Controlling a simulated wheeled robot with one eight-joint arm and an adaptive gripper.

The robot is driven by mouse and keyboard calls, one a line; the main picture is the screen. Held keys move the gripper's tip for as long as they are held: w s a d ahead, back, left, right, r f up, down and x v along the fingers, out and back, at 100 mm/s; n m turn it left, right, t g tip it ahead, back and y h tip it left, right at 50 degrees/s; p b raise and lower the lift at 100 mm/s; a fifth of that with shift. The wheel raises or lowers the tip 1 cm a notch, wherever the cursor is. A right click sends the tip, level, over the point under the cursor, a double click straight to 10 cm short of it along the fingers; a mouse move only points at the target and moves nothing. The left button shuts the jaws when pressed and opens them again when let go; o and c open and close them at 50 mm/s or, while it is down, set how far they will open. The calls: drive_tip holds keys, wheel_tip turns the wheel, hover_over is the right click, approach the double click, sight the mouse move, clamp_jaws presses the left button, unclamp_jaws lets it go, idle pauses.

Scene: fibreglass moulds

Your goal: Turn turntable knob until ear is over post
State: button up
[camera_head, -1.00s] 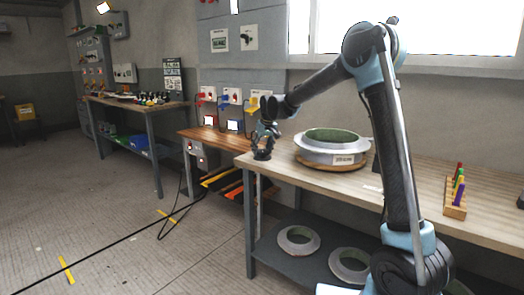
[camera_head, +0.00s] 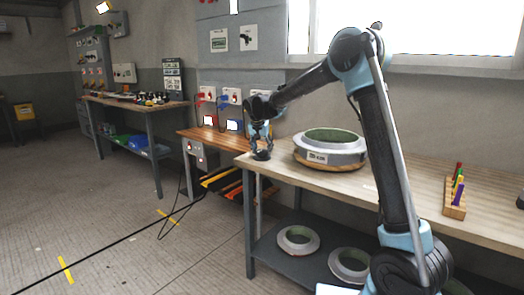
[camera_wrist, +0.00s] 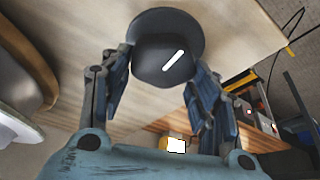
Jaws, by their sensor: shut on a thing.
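The turntable is a low wooden disc (camera_head: 325,166) on the bench, carrying a pale ring-shaped mould (camera_head: 335,150) with a green inside and a small label facing front. The black knob (camera_head: 261,155) stands near the bench's left end, left of the turntable. In the wrist view the knob (camera_wrist: 165,52) has a white slanted mark on top and a wide round base. My gripper (camera_head: 262,148) points down over it and is shut on it, one finger at each side. I cannot make out the ear or the post.
A wooden rack (camera_head: 455,205) with several coloured pegs stands on the right of the bench. White rings (camera_head: 298,239) lie on the shelf below. A lower side bench (camera_head: 205,135) with switches and lit boxes stands left. The bench front is mostly clear.

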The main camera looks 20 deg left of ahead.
idle(0.3)
drive_tip(key=o, duration=1.1)
drive_tip(key=shift+c, duration=0.2)
drive_tip(key=v, duration=1.1)
drive_tip(key=shift+r, duration=0.35)
drive_tip(key=shift+s+d, duration=0.1)
drive_tip(key=shift+s, duration=0.05)
